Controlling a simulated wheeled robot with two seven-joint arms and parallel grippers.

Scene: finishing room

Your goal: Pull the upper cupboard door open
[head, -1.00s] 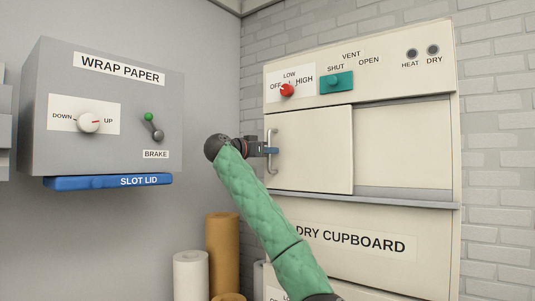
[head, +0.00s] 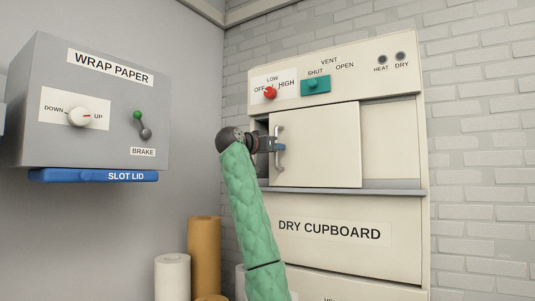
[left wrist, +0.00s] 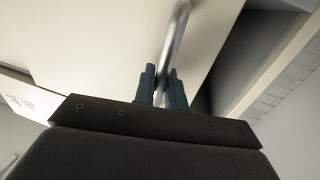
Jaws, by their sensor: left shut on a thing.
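The upper cupboard door (head: 325,145) is a cream panel in the dry cupboard front, with a vertical metal bar handle (head: 280,165) near its left edge. The door stands a little to the right of the cupboard's left side, and a narrow dark gap (head: 262,168) shows beside its left edge. My left gripper (head: 279,147) is shut on the handle, reaching it from the left. In the left wrist view its blue fingers (left wrist: 161,88) sit on either side of the bar (left wrist: 175,40). My right gripper is out of view.
Above the door, a panel carries a red knob (head: 270,93) and a teal vent slider (head: 315,85). A ledge (head: 345,191) runs below the door. The grey wrap paper box (head: 100,100) with a blue slot lid (head: 92,176) hangs at left. Paper rolls (head: 203,255) stand below.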

